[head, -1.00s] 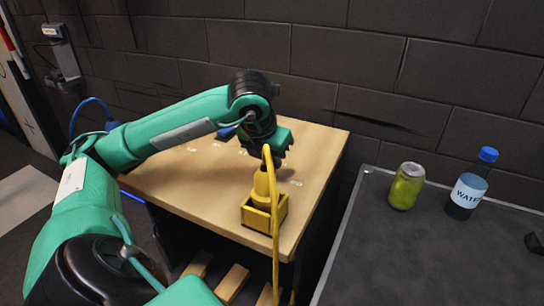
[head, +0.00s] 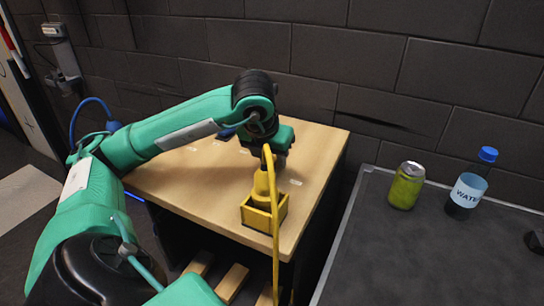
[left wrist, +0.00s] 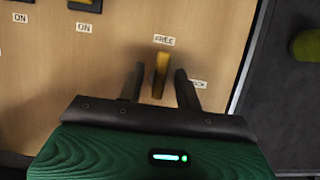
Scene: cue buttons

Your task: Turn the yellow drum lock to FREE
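The yellow lock handle (left wrist: 161,74) shows in the left wrist view as a narrow upright bar. Its upper end points to the FREE label (left wrist: 164,40). A second label (left wrist: 198,84), partly hidden by a finger, lies to its lower right. My left gripper (left wrist: 160,72) is open, with one finger on each side of the handle and a narrow gap on both sides. In the head view my left gripper (head: 282,152) is low over the wooden bench top (head: 190,185) and hides the lock. My right gripper is not in view.
A yellow box (head: 262,216) with a yellow tool and cable stands in front of my left gripper. ON-labelled switches (left wrist: 88,4) sit to the left. A green can (head: 406,186) and water bottle (head: 468,184) stand on the dark table (head: 400,255) at right.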

